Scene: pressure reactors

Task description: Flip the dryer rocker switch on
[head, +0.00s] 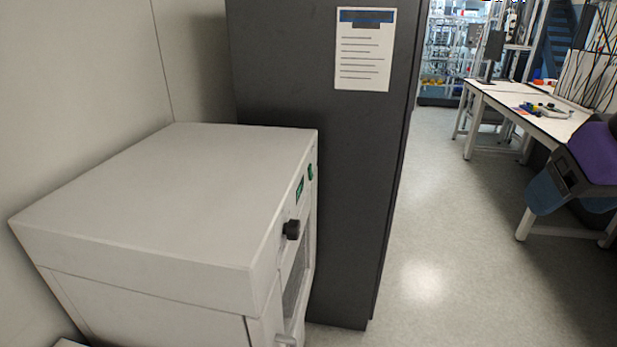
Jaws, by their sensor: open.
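The dryer (170,185) is a light grey box at the lower left, seen from above and from its side. Its front panel faces right and shows at a steep slant. On that panel are a black knob (291,229), a small green-lit display (299,190) and a small green part (310,172) near the far edge. The green part may be the rocker switch; its position cannot be read at this angle. A door with a dark window (296,275) is below the knob. My gripper is not in view.
A tall dark grey cabinet (330,190) with a paper notice (364,50) stands just beyond the dryer. A wall is at the left. White-topped benches (540,122) stand at the right. The floor (425,240) between cabinet and benches is clear.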

